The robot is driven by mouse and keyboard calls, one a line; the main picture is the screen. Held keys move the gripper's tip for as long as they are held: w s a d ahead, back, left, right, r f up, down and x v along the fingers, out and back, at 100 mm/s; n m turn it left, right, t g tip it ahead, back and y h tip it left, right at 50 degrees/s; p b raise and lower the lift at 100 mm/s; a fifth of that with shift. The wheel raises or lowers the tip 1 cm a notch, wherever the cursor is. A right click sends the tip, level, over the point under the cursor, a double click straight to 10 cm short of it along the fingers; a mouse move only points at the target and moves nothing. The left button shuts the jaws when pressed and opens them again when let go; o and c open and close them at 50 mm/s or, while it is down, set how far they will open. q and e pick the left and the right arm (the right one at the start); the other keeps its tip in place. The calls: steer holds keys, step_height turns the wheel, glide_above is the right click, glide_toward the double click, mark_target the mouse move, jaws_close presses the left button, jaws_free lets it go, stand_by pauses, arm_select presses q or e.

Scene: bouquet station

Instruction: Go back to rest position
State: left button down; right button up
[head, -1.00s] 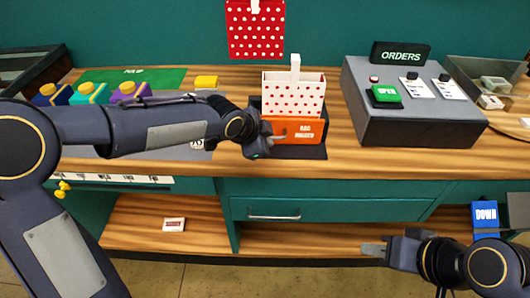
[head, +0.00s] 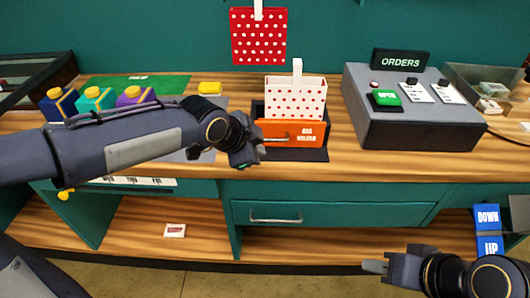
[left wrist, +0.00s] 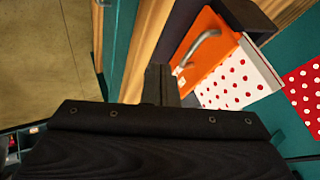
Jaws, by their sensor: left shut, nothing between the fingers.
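My left gripper (head: 247,154) is shut and empty, over the counter just left of the orange bag holder (head: 283,140). In the left wrist view its closed fingers (left wrist: 160,85) point toward the counter edge, with the orange holder and its grey handle beyond them to the right. A white bag with red dots (head: 296,102) stands upright in the holder; the gripper appears apart from both. My right gripper (head: 375,267) is low at the right, in front of the lower shelf, with nothing seen in it. Its finger opening is not clear from this side.
The grey ORDERS console (head: 412,115) stands on the counter at right. Wrapped boxes (head: 97,98) and a green mat (head: 165,82) are at left. A drawer (head: 330,213) is below the counter; a small box (head: 174,231) lies on the lower shelf. Blue DOWN/UP panels (head: 487,228) are at right.

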arm_select(q)
steer(key=shift+v, duration=1.95)
steer(key=s+a+f+n+y, duration=0.2)
steer(key=s+a+f+n, duration=0.1)
steer(key=s+a+n, duration=0.85)
steer(key=s+a+f+n, duration=0.2)
steer(key=s+n, duration=0.1)
steer(key=s, duration=0.3)
steer(key=s+a+f+n, duration=0.2)
steer(key=s+n, duration=0.1)
steer(key=s, duration=0.3)
steer(key=shift+f+g+h, duration=0.3)
steer(key=shift+f+h, duration=0.05)
steer(key=shift+h, duration=0.05)
steer(key=shift+a+n, duration=0.1)
steer(key=shift+n, duration=0.15)
